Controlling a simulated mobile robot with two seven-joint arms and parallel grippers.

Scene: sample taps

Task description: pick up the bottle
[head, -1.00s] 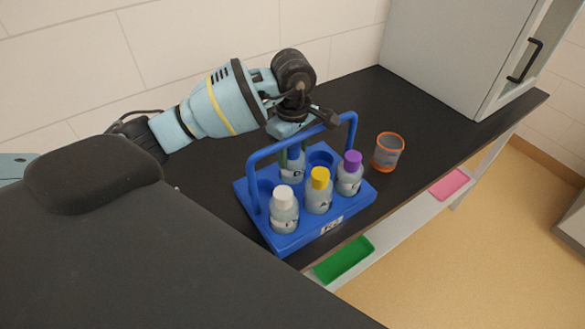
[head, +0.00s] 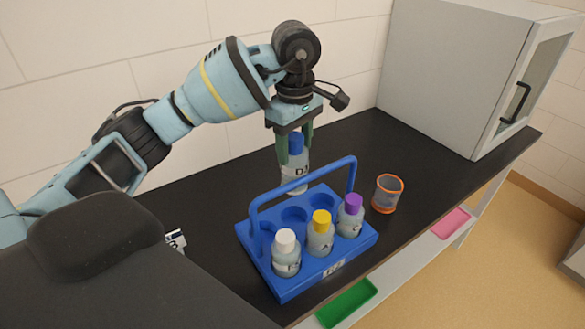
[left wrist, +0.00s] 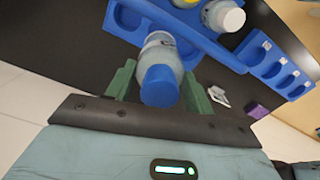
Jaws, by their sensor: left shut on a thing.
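My left gripper (head: 294,148) is shut on a blue-capped bottle (head: 295,172) and holds it upright above the back of the blue rack (head: 262,277). The bottle's label starts with a D. In the left wrist view the blue cap (left wrist: 160,86) sits between the green fingers (left wrist: 157,88). In the rack's front row stand a white-capped bottle (head: 286,254), a yellow-capped bottle (head: 320,237) and a purple-capped bottle (head: 350,217). The back row openings that I can see are empty. My right gripper is not in view.
An orange-rimmed clear cup (head: 387,194) stands right of the rack on the black counter (head: 420,158). A grey cabinet (head: 450,75) stands at the back right. A green tray (head: 347,302) and a pink tray (head: 451,222) lie on the lower shelf. The rack's handle arches beside the held bottle.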

